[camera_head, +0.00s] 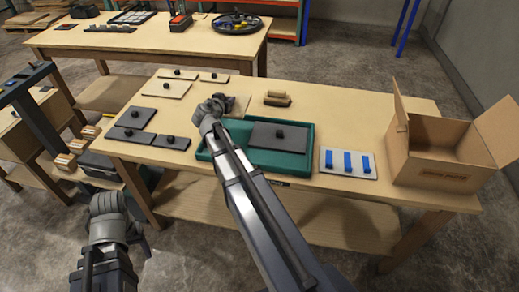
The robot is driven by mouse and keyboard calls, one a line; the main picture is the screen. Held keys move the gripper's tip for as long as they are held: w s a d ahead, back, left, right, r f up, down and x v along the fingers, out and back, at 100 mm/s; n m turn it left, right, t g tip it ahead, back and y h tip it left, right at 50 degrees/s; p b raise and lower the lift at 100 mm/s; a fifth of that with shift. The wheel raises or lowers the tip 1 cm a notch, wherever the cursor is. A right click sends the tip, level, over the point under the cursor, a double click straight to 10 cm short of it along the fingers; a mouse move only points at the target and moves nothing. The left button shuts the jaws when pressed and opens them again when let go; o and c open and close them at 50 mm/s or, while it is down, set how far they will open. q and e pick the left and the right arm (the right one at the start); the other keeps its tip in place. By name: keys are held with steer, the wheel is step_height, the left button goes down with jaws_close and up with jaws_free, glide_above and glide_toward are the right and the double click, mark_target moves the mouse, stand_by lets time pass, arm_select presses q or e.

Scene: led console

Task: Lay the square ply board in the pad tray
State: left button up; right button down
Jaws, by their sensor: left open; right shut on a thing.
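The green pad tray (300,168) lies near the front of the table, and a dark grey board with a knob (280,137) shows in its right part. My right gripper (217,103) is over the tray's back left corner. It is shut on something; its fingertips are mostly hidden. A pale ply board (239,104) shows just behind it, partly hidden by my arm, and looks like the held piece, though the grip itself is not clear. My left gripper (142,242) is low at the left, off the table's front edge, open and empty.
Thin pale boards with knobs (167,89) lie at the back left, dark knobbed boards (136,117) at the left. A wooden block (277,99) lies behind the tray. A plate with blue strips (348,163) and an open cardboard box (432,151) stand right.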

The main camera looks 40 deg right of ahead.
arm_select(q)
steer(key=shift+f, duration=0.4)
arm_select(e)
steer(key=shift+s+f, duration=0.1)
steer(key=shift+f, duration=0.25)
arm_select(q)
step_height(320, 180, down, 10)
steer(key=b, duration=0.9)
steer(key=shift+b, duration=0.4)
arm_select(e)
step_height(320, 180, down, 10)
steer(key=shift+r, duration=0.1)
